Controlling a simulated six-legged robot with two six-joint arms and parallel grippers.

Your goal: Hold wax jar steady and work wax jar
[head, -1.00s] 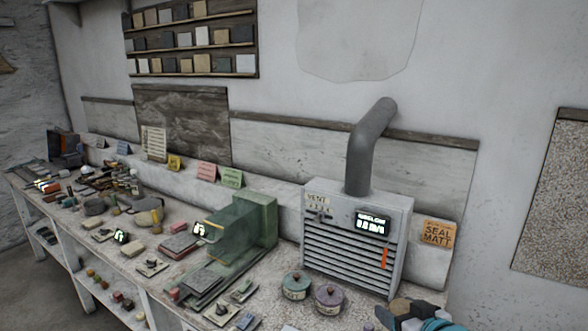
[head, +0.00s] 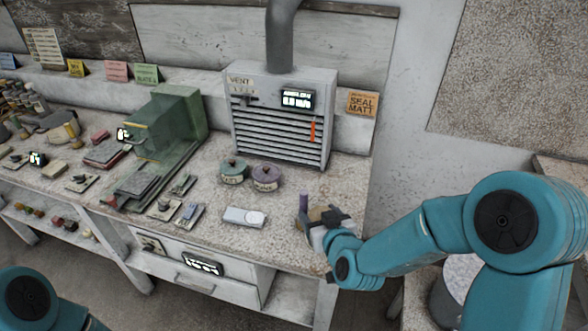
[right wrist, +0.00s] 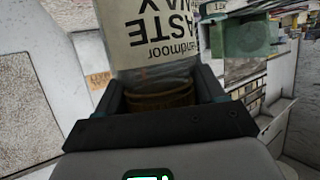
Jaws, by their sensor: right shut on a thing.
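The wax jar (right wrist: 165,35) fills the top middle of the right wrist view, with a pale label lettered "PASTE WAX" upside down in that picture. An amber-brown ribbed part shows between the fingers. My right gripper (right wrist: 160,95) is shut on the jar. In the head view my right gripper (head: 325,218) is over the right end of the bench, with a small tan part of the jar (head: 317,213) showing between its dark fingers. The rest of the jar is mostly hidden there. My left gripper is out of view; only a teal part of my left arm shows at the bottom left.
A green-lidded pot (head: 233,172) and a purple-lidded pot (head: 265,178) stand before the louvred vent box (head: 280,125). A pale flat device (head: 245,216) lies left of my right gripper. A green glassy machine (head: 175,130) stands further left.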

